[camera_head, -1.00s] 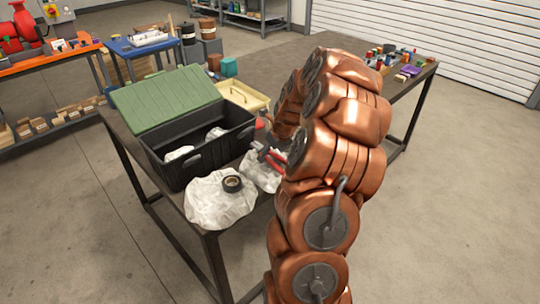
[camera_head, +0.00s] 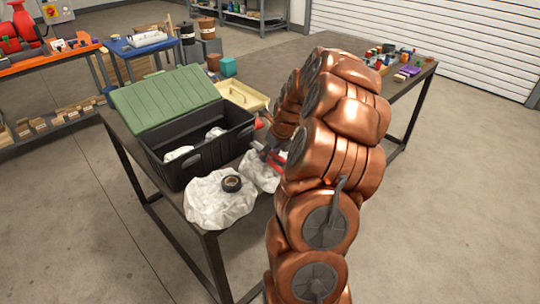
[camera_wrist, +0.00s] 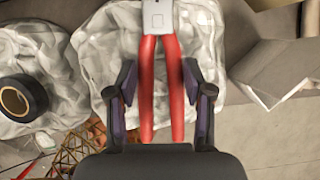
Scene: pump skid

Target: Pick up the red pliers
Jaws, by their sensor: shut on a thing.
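The red pliers (camera_wrist: 147,85) have two red handles and a grey metal head. In the wrist view they lie along the middle, head at the top, over a crumpled white wrapping (camera_wrist: 100,55). My gripper (camera_wrist: 163,85) is shut on the handles, with one dark finger on each outer side. In the head view, a little red of the pliers (camera_head: 279,158) shows by my gripper (camera_head: 268,152), and my arm hides much of the rest. I cannot tell whether the pliers touch the wrapping.
A black toolbox (camera_head: 200,155) with an open green lid (camera_head: 165,98) stands left of my gripper on the dark table. A black tape roll (camera_head: 232,184) sits on another white crumpled wrapping (camera_head: 215,208) at the front. A yellow tray (camera_head: 243,95) lies behind.

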